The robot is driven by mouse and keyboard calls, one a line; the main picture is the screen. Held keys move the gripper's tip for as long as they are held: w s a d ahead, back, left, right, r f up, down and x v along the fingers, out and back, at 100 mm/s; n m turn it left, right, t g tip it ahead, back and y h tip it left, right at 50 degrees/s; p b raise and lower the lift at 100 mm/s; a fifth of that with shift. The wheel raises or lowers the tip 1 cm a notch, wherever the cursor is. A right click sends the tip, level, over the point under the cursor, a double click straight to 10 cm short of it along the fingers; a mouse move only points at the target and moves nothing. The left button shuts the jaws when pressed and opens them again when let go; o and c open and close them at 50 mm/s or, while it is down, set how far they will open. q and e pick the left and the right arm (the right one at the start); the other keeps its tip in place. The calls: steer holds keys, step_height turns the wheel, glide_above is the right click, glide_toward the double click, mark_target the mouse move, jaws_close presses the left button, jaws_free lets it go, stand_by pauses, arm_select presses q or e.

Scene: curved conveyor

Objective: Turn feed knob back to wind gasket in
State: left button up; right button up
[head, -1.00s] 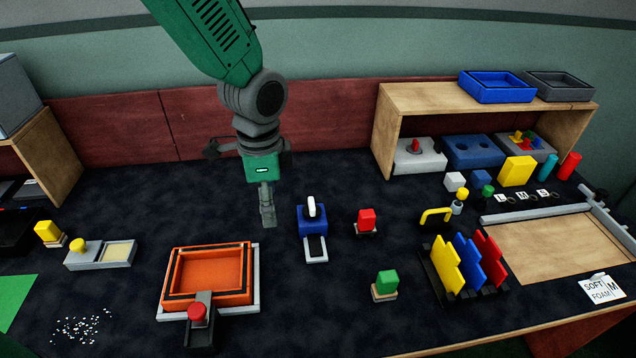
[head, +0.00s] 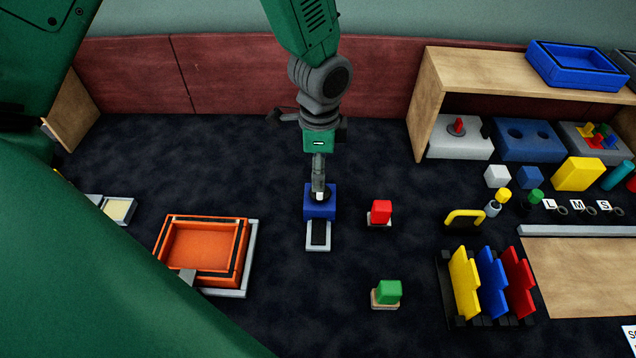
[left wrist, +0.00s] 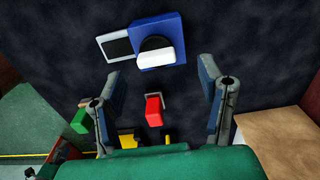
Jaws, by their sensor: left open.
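The feed unit is a blue box (head: 320,207) at the middle of the table, with a pale framed slot (head: 318,249) in front holding a dark strip. In the left wrist view the blue box (left wrist: 174,26) carries a white bar-shaped knob (left wrist: 155,58) on a black disc, with the framed dark strip (left wrist: 117,46) beside it. My left gripper (head: 319,193) points down over the box and mostly hides the knob in the head view. In the wrist view its fingers (left wrist: 162,85) are spread wide, apart from the knob. My right gripper is not in view.
A red block (head: 381,212) stands right of the box, and a green block (head: 388,292) nearer the front. An orange tray (head: 245,262) is at left. Yellow, blue and red plates (head: 492,282) stand at right. My green arm link covers the left side.

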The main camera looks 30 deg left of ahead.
mark_target(324, 194)
arm_select(q)
steer(key=f, duration=0.1)
steer(key=d+f, duration=0.1)
steer(key=f, duration=0.1)
steer(key=shift+s+d+f, duration=0.15)
steer(key=shift+d+f, duration=0.2)
steer(key=shift+f, duration=0.3)
steer(key=shift+a+f, duration=0.4)
steer(key=shift+a, duration=0.75)
steer(key=c, duration=0.5)
steer(key=shift+d, duration=0.3)
steer(key=c, duration=0.6)
steer(key=shift+d+r, duration=0.15)
steer(key=shift+d, duration=0.35)
steer(key=shift+c, duration=0.2)
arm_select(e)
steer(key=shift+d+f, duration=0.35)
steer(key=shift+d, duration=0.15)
arm_select(q)
steer(key=shift+a, duration=0.2)
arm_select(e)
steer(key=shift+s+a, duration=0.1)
